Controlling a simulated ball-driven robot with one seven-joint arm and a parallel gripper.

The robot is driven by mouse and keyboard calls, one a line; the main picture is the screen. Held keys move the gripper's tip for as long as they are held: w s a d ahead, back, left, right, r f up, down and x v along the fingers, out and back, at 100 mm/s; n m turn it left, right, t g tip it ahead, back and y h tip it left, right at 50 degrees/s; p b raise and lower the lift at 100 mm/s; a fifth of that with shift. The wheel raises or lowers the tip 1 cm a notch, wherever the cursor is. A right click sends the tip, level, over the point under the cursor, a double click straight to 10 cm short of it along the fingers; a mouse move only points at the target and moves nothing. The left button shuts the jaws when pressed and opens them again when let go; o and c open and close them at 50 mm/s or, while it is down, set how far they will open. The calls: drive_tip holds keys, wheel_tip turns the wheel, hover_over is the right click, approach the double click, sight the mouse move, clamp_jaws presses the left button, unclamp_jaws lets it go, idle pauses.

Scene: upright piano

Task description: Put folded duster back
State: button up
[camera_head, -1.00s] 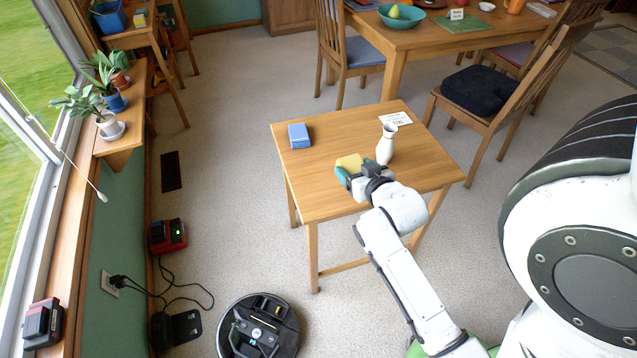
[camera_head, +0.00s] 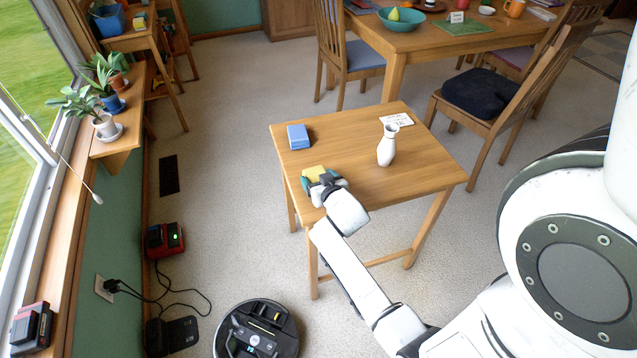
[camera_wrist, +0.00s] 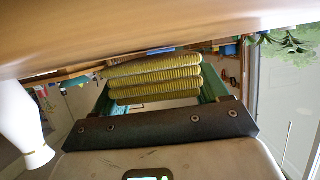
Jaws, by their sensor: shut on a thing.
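The folded duster is a yellow, ribbed, layered bundle (camera_head: 314,172). In the wrist view the duster (camera_wrist: 152,77) sits between the green fingers of my gripper (camera_wrist: 160,92). My gripper (camera_head: 319,181) is shut on it at the near left part of the small wooden table (camera_head: 400,172). Whether the duster touches the tabletop or hangs just above it, I cannot tell. A blue folded block-like thing (camera_head: 298,137) lies on the table's far left corner, beyond my gripper.
A white vase (camera_head: 387,147) stands right of my gripper, and a small white card (camera_head: 397,119) lies behind it. Chairs and a larger table (camera_head: 430,38) are behind. A round robot vacuum (camera_head: 257,330) is on the floor in front. The table's middle is clear.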

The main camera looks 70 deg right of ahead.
drive_tip(key=shift+f, duration=0.2)
drive_tip(key=shift+f, duration=0.15)
drive_tip(key=o, duration=0.9)
